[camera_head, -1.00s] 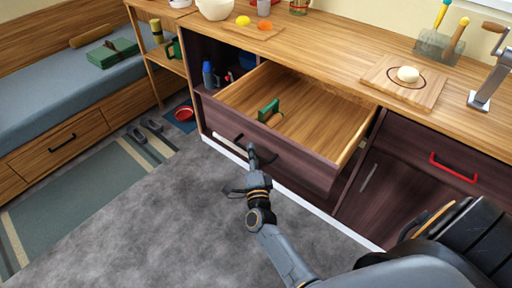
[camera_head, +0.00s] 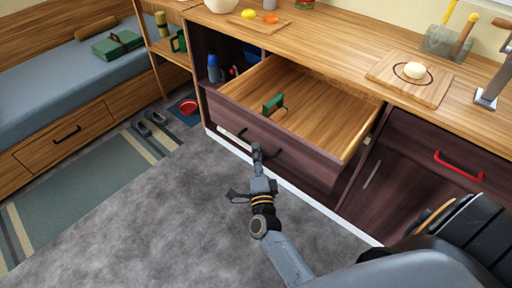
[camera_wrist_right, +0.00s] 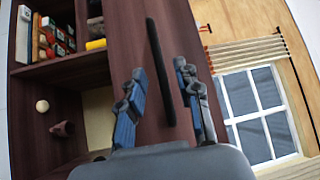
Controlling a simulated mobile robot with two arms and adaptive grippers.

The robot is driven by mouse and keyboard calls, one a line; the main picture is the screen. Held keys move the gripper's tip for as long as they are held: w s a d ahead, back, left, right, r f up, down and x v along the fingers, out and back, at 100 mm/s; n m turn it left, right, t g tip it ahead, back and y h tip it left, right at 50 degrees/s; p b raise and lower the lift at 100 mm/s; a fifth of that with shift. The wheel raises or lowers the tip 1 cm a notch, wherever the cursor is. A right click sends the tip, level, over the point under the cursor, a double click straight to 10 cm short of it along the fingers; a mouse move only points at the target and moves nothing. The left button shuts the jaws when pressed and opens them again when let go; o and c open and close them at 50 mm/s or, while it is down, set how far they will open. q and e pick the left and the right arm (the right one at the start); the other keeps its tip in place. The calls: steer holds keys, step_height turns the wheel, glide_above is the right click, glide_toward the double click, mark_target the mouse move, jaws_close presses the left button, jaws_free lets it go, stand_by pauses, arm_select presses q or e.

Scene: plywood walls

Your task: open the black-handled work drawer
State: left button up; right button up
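The work drawer (camera_head: 305,165) has a dark plum front and a pale wood inside, and it stands pulled well out of the counter. Its black bar handle (camera_head: 277,153) is partly hidden behind my right gripper (camera_head: 246,174). That gripper is open, its fingers spread apart, just in front of the drawer front. In the right wrist view the black handle (camera_wrist_right: 160,70) shows between the two blue-grey fingers (camera_wrist_right: 163,98), with gaps on both sides. I cannot tell how deep between them it lies. A green-and-wood item (camera_head: 273,104) lies in the drawer. My left gripper is not in view.
A red-handled drawer (camera_head: 458,166) is shut at the right. The counter (camera_head: 340,50) bears a board with a pale ball (camera_head: 414,71). Grey floor (camera_head: 150,220) is free in front. Slippers (camera_head: 148,124) and a red bowl (camera_head: 188,107) lie at the left.

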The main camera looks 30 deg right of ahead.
steer(key=v, duration=0.9)
steer(key=shift+w, duration=0.1)
steer(key=s+a+f+n+g+y, duration=0.25)
steer(key=s+f+n, duration=0.2)
steer(key=f, duration=0.55)
steer(key=s+a+f+n+g+y, duration=0.25)
steer(key=f+n, duration=0.25)
steer(key=f, duration=0.4)
steer(key=s+a+f+n+g+y, duration=0.25)
steer(key=s+f+n+y, duration=0.2)
steer(key=f, duration=0.55)
steer(key=s+d+f+n+g, duration=0.3)
steer(key=s+f, duration=0.1)
steer(key=s, duration=0.4)
steer(key=s+d+f+n+g+h, duration=0.1)
steer(key=s+d+f+n+g, duration=0.1)
steer(key=s+f, duration=0.3)
steer(key=s+d+f+n+g+h, duration=0.1)
steer(key=s+d+f+n+g, duration=0.2)
steer(key=s, duration=0.9)
step_height(320, 180, down, 2)
steer(key=shift+s+d+f+n+g, duration=0.2)
steer(key=shift+s+d+n+g, duration=0.15)
steer(key=shift+n+g, duration=0.45)
steer(key=shift+a, duration=0.1)
